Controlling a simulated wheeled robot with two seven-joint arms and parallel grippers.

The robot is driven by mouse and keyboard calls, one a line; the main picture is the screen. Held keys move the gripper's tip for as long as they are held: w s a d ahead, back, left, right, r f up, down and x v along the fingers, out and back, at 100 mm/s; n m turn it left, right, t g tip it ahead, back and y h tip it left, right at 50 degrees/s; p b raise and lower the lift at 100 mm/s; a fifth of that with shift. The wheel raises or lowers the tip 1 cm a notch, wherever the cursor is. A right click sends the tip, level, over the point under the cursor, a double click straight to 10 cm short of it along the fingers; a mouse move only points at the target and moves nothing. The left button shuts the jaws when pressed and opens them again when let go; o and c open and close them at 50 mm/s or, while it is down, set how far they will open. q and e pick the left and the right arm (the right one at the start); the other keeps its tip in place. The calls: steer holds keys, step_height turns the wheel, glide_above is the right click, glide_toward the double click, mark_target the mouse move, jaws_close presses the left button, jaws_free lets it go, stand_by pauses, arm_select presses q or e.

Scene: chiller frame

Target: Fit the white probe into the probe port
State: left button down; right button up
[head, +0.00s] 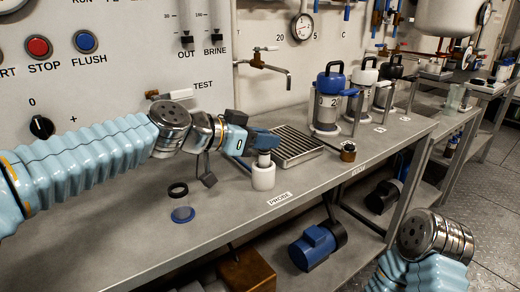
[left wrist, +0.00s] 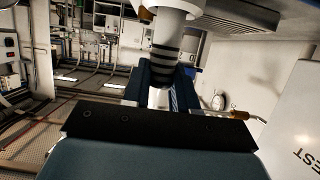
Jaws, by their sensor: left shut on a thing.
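My left gripper (head: 263,145) is shut on the white probe above the bench's front edge, beside the PROBE label. In the left wrist view the probe (left wrist: 167,52) is a pale cylinder with dark bands, between the blue fingers (left wrist: 163,88). In the head view the fingers hide most of it. A short white cylinder (head: 263,178) stands directly below the fingers, in line with the probe; I cannot tell whether the probe sits in it. I cannot make out the probe port for certain. My right arm shows at the lower right, its gripper out of view.
A ribbed metal tray (head: 297,146) lies close behind the gripper. A blue-topped canister (head: 328,100) and a small brass fitting (head: 348,151) stand to the right. A black ring (head: 178,190) and blue disc (head: 183,214) lie on the bench at left.

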arm_select(q)
steer(key=shift+f, duration=0.1)
steer(key=c, duration=0.8)
jaws_free()
steer(key=shift+c, duration=0.2)
steer(key=b+v, duration=0.2)
steer(key=v, duration=1)
